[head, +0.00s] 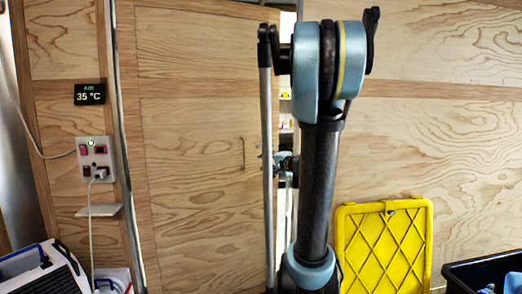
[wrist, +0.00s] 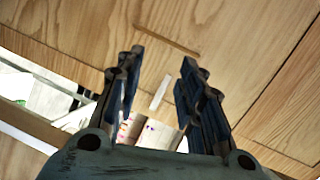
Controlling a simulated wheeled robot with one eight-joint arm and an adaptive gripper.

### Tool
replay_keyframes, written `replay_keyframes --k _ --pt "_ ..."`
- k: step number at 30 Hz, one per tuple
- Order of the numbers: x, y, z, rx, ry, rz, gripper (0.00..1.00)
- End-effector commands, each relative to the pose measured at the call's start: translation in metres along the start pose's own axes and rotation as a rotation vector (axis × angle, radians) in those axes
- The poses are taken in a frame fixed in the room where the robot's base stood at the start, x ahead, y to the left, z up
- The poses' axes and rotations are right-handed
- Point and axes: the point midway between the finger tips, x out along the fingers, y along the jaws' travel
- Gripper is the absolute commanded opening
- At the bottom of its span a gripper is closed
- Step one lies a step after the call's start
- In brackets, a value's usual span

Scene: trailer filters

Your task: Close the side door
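The side door (head: 195,160) is a light wooden panel left of my arm in the head view. It stands ajar, with a narrow gap (head: 286,108) at its right edge showing shelved items behind. A slim handle (head: 243,153) is on the door; a thin bar, apparently this handle, shows in the wrist view (wrist: 167,40). My gripper (wrist: 158,80) is open and empty, its two fingers apart in front of the wood, with the bar just beyond the fingertips. In the head view my arm partly hides the gripper and the door's right edge.
A yellow crate lid (head: 384,245) leans against the wall to the right, beside a black bin (head: 485,272). A socket panel (head: 96,158) with a hanging cable is on the left wall. A white and blue case (head: 40,272) sits at lower left.

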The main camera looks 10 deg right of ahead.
Motion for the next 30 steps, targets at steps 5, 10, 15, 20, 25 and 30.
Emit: replay_keyframes --k 5,10,15,20,25,30 --pt "0.01 -0.009 -0.053 0.127 0.109 -0.1 0.35" --pt "0.013 -0.011 -0.075 0.185 0.155 -0.143 0.35" --pt "0.022 -0.013 -0.081 0.195 0.162 -0.151 0.35" --pt "0.043 -0.016 -0.083 0.194 0.159 -0.15 0.35" --pt "0.07 -0.02 -0.088 0.194 0.159 -0.15 0.35" --pt "0.097 -0.023 -0.093 0.194 0.159 -0.15 0.35"
